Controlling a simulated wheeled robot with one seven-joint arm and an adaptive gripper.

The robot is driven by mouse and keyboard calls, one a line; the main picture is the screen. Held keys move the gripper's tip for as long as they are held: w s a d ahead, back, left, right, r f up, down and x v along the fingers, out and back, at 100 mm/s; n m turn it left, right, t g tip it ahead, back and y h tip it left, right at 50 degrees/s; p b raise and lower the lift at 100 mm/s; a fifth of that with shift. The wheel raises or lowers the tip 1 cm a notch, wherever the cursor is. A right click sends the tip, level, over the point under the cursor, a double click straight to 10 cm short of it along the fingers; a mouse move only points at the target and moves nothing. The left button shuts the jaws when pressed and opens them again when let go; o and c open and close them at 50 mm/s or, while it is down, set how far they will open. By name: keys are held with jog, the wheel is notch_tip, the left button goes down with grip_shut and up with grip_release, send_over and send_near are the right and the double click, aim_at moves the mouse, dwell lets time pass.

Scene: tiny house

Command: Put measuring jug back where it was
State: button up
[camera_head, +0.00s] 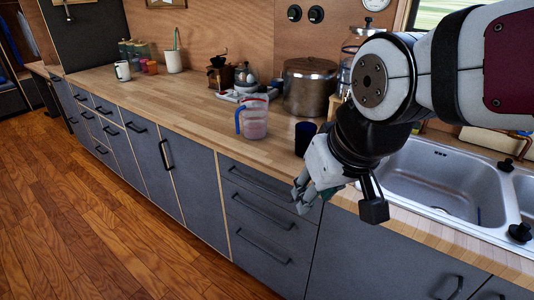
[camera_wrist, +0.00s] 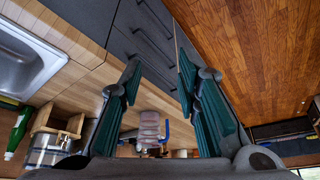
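The measuring jug (camera_head: 252,118) is clear with a pinkish tint, a red rim and a blue handle on its left. It stands upright on the wooden counter (camera_head: 200,99) near the front edge. My gripper (camera_head: 304,190) is right of and nearer than the jug, by the counter's front edge, apart from it. In the wrist view, the green-padded fingers of my gripper (camera_wrist: 160,70) are spread with nothing between their tips. The jug (camera_wrist: 149,126) shows beyond, between the fingers, with its blue handle on the right.
A dark blue cup (camera_head: 304,138) stands right of the jug, close to my gripper. A large metal pot (camera_head: 309,88) and a coffee grinder (camera_head: 221,75) stand behind. The sink (camera_head: 440,178) is at the right.

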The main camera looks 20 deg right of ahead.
jog(key=s+g, duration=0.2)
jog(key=s, duration=0.8)
jog(key=shift+f, duration=0.1)
notch_tip(320, 180, up, 7)
jog(key=t+p, duration=0.1)
jog(key=p, duration=0.4)
jog(key=shift+p, duration=0.35)
